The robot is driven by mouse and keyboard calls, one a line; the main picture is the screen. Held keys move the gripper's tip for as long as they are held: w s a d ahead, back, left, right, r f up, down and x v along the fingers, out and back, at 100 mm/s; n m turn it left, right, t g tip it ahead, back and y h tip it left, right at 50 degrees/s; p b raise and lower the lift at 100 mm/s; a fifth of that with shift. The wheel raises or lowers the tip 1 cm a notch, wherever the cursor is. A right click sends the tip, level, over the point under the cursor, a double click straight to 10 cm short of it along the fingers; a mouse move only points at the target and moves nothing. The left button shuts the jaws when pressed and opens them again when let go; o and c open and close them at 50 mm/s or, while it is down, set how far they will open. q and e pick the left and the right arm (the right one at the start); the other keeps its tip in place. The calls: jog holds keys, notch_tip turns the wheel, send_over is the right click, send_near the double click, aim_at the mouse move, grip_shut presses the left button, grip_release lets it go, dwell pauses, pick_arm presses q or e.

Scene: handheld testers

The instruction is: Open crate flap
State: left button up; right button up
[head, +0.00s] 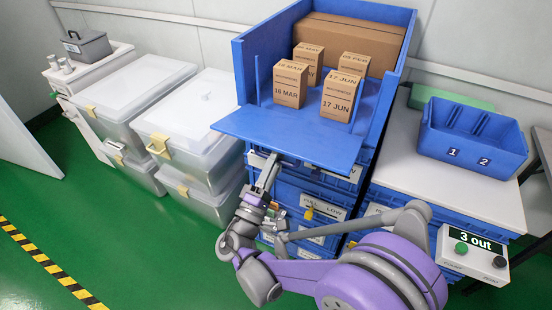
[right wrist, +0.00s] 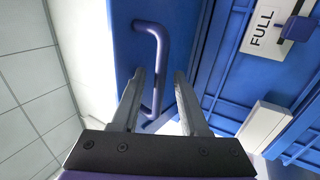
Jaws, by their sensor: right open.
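The blue crate (head: 243,68) stands on top of a stack of blue crates. Its front flap (head: 290,138) is folded down, sticking out toward me about level. In the right wrist view the flap's blue outer face (right wrist: 190,35) carries a darker bar handle (right wrist: 157,50). My right gripper (head: 268,170) is below the flap's front edge, left of its middle, pointing up at it. It is open, and the handle shows between and just beyond its fingertips (right wrist: 160,78); I cannot tell if they touch. My left gripper is not in view.
Several small date-marked cartons (head: 290,84) and a larger brown box (head: 352,40) stand in the crate. Clear lidded bins (head: 190,120) are at the left. A blue two-compartment tray (head: 472,140) sits on the white counter (head: 410,165) at right. Green floor at front left is free.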

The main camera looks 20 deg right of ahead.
jog(key=v, duration=1)
jog(key=shift+s+a, duration=0.15)
jog(key=shift+s, duration=0.05)
jog(key=shift+f, duration=0.15)
jog(key=c, duration=0.3)
jog(key=shift+n, duration=0.6)
jog(key=shift+c, duration=1.2)
jog(key=shift+s+a+f+n+g+y, duration=0.2)
jog(key=shift+n+g+y, duration=0.1)
jog(key=shift+n, duration=0.5)
grip_shut()
notch_tip(320, 180, down, 4)
jog(key=s+a+n+g+y+p, duration=0.2)
jog(key=s+n+g+y+p, duration=0.15)
jog(key=n, duration=1.15)
jog(key=w+d+r, duration=0.4)
jog(key=w+d, duration=0.4)
jog(key=shift+t+b, duration=0.45)
